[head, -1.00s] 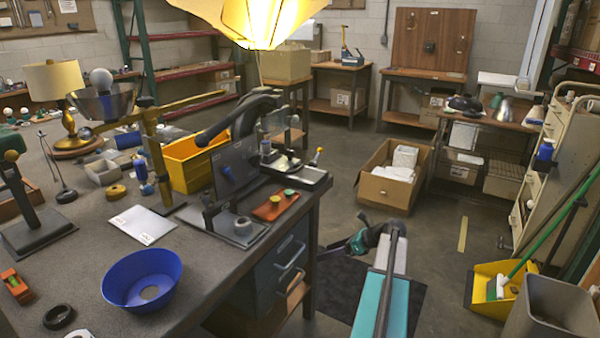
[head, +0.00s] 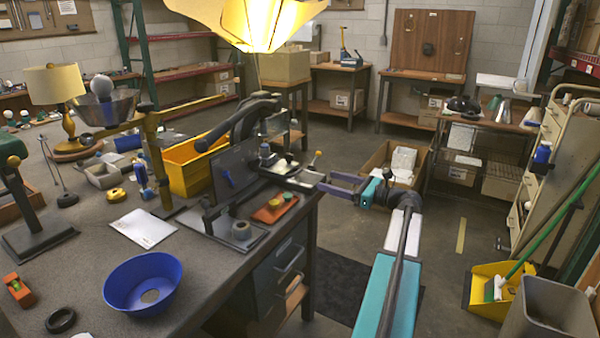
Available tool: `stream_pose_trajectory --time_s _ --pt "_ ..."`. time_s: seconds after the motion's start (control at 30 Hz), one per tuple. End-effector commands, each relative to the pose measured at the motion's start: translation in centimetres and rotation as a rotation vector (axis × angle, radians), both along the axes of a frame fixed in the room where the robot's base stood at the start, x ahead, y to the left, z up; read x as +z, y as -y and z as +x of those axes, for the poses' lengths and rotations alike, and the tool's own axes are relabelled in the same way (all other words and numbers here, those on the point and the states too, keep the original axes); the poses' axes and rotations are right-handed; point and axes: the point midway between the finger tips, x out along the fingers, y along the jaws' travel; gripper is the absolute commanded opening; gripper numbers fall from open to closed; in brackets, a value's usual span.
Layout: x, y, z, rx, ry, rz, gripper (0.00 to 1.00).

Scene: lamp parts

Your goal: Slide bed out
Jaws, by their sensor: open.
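The bench machine (head: 245,120) has a dark curved arm and an upright dark plate (head: 232,172) at the table's right edge. Its small bed (head: 276,164) juts out at the right of the plate, with small parts and a light-knobbed lever on it. My gripper (head: 306,179) is at the right end of the bed, at about its height.
A cardboard box (head: 377,160) is on the floor beyond my arm. A lit yellow lamp shade (head: 262,22) hangs above.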

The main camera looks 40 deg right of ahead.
Motion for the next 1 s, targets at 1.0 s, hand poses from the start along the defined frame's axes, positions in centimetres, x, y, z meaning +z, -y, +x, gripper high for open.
stream_pose_trajectory --time_s 1.0 --pt "-0.1 -2.4 10.1 -0.001 -0.001 0.001 0.64"
